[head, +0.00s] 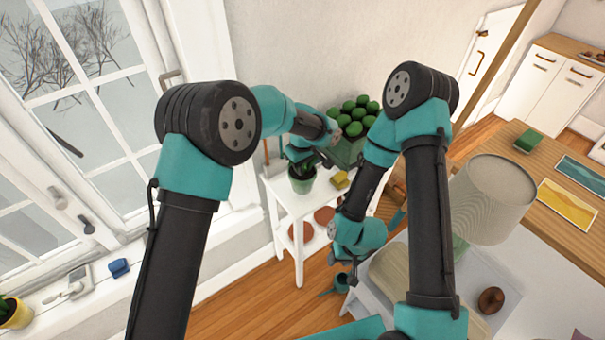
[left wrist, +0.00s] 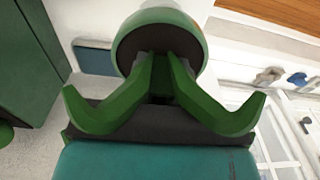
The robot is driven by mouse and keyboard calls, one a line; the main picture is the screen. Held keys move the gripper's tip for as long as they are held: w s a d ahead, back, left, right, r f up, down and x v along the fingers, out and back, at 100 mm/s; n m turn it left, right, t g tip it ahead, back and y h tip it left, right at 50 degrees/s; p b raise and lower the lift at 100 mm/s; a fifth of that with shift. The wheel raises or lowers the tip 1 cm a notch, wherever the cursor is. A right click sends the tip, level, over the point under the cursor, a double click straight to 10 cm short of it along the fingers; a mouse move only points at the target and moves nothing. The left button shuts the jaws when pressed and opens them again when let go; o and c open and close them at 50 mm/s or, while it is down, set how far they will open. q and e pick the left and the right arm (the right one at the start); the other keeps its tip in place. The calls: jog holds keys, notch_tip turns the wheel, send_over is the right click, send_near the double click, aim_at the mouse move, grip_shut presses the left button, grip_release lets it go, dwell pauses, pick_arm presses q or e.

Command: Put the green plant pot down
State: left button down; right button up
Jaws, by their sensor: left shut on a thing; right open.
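The green plant pot (head: 302,184) is over the left part of the white stand's top (head: 290,201) in the head view. I cannot tell whether the pot's base touches the stand. My right gripper (head: 346,268) is open and empty, low in front of the stand to the right.
A green crate (head: 346,152) of round green fruit stands at the stand's back right. A yellow block (head: 340,180) lies just right of the pot. Reddish discs (head: 324,215) sit on the lower shelf. The windowsill (head: 150,279) runs along the left.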

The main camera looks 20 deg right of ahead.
pick_arm(q)
jog(key=shift+f, duration=1.7)
jog(key=shift+f, duration=0.15)
jog(key=c, duration=1)
grip_release()
notch_tip(320, 180, up, 12)
jog(key=shift+r, duration=0.1)
